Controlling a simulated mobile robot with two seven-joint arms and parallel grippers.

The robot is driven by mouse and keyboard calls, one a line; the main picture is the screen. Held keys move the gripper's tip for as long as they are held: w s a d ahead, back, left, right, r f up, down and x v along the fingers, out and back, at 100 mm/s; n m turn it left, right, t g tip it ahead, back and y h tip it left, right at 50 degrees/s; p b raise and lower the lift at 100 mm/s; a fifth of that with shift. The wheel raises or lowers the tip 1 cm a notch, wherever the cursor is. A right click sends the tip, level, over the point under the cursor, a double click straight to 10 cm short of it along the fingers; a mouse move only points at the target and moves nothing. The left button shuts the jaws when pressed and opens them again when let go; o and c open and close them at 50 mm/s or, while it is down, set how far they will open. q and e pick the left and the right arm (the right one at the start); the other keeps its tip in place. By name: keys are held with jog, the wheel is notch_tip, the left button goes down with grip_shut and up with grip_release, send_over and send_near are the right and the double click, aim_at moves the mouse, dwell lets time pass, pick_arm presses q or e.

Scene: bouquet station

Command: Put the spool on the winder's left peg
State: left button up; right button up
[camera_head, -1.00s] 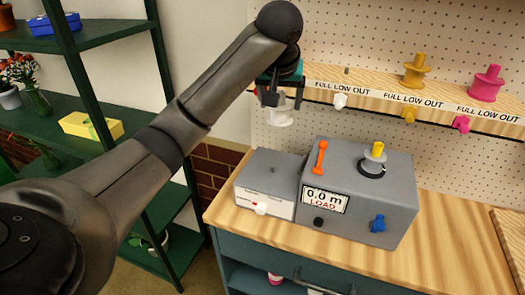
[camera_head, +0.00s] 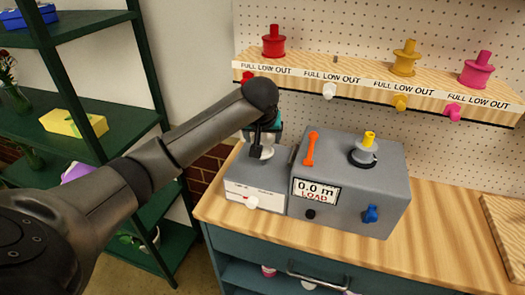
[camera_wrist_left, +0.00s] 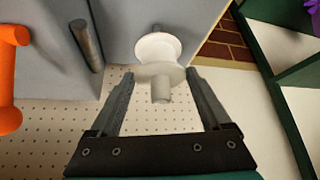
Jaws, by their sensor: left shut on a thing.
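The white spool (camera_head: 262,152) is held by my left gripper (camera_head: 262,138) over the low left part of the grey winder (camera_head: 345,205). In the left wrist view the spool (camera_wrist_left: 158,47) sits at the tips of my left gripper (camera_wrist_left: 160,75), its stem between the fingers. The winder's left peg is hidden behind the spool in the head view. A thin stub shows just past the spool in the wrist view; I cannot tell whether the spool is around it. A yellow-topped piece (camera_head: 368,145) stands on the winder's taller right part. My right gripper is not in view.
An orange lever (camera_head: 311,148) stands up on the winder close to the right of my gripper. The shelf (camera_head: 370,78) behind holds red (camera_head: 273,42), yellow (camera_head: 404,58) and pink (camera_head: 477,70) spools. A green rack (camera_head: 90,143) stands at the left.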

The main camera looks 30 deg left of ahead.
pick_arm(q)
jog(key=shift+f, duration=2.1)
jog(key=shift+f, duration=0.1)
jog(key=o, duration=1.2)
jog(key=shift+o, duration=0.2)
jog(key=shift+s+r, duration=0.1)
jog(key=shift+r, duration=0.25)
jog(key=p+v, duration=0.1)
jog(key=v, duration=1)
jog(key=shift+d+r, duration=0.2)
jog(key=shift+s, duration=0.1)
